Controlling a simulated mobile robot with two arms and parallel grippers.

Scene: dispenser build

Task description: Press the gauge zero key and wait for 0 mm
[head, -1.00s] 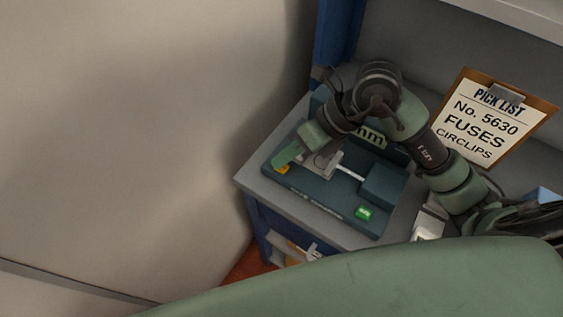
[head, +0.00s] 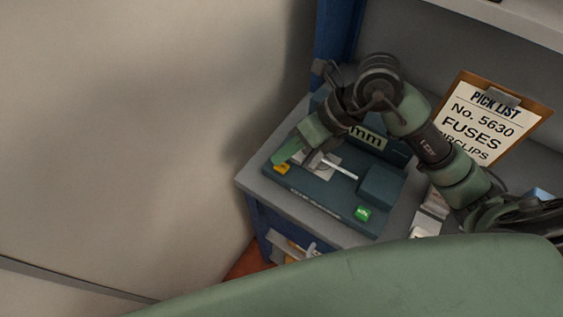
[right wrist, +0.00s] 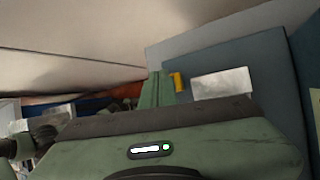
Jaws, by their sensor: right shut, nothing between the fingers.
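The gauge (head: 318,190) is a dark teal device on the grey worktop, with a light slide plate (head: 328,170) and a rod. Its display (head: 366,137) shows "mm"; my right arm hides any digits. A yellow key (head: 282,169) sits at its left end and a green key (head: 362,213) with small white lettering at its front right. My right gripper (head: 287,153) is shut and empty, its tips just behind the yellow key. In the right wrist view the yellow key (right wrist: 178,82) shows beside the fingers (right wrist: 156,90); I cannot tell whether they touch. My left gripper is not in view.
A clipboard (head: 535,112) with a pick list leans at the back right. Small pale items (head: 428,222) lie on the worktop right of the gauge. A blue post (head: 333,45) stands behind, a shelf above. A large pale surface (head: 140,130) fills the left.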

